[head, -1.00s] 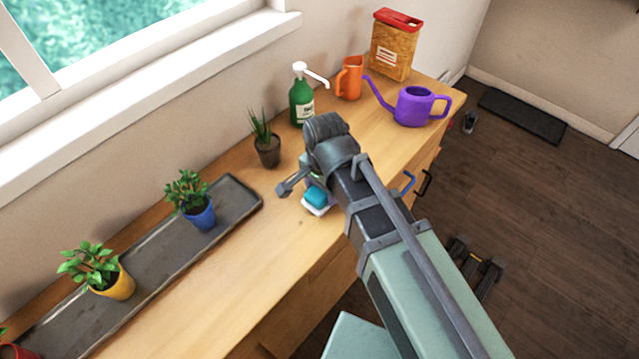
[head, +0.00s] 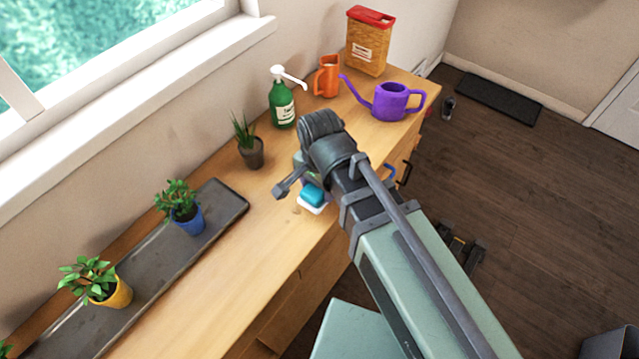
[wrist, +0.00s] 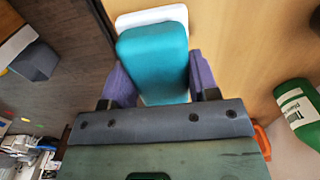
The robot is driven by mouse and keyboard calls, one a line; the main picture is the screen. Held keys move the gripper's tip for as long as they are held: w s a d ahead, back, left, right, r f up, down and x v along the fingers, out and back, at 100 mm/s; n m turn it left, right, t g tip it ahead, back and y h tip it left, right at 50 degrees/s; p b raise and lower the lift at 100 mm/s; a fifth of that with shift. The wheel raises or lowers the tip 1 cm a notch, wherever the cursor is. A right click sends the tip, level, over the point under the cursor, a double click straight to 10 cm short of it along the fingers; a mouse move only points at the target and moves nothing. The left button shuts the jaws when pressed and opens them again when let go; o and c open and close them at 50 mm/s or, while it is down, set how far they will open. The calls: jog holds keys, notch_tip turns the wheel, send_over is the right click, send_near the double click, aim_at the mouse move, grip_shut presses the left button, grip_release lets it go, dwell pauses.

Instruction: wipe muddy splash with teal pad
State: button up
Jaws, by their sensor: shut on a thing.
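The teal pad (wrist: 153,55) is a rounded block between the two purple fingers of my gripper (wrist: 153,82) in the wrist view. My gripper is shut on it. In the head view the pad (head: 313,195) shows just below my wrist, near the counter's front edge. A white flat piece (head: 311,209) lies under the pad and also shows past its end in the wrist view (wrist: 152,16). A small faint brown mark (head: 296,209) is on the wood left of the white piece; I cannot tell whether it is the muddy splash. My arm hides part of the counter.
A dark potted plant (head: 251,148), green pump bottle (head: 283,105), orange jug (head: 327,78) and purple watering can (head: 390,102) stand behind on the counter. A long grey tray (head: 150,285) with potted plants lies left. Bare wood lies between tray and front edge.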

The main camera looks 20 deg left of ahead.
jog(key=shift+r+p, duration=0.4)
jog(key=shift+r, duration=0.55)
notch_tip(320, 180, up, 3)
jog(key=p, duration=0.3)
jog(key=shift+r, duration=0.2)
jog(key=shift+f, duration=0.15)
jog(key=shift+s+a, duration=0.1)
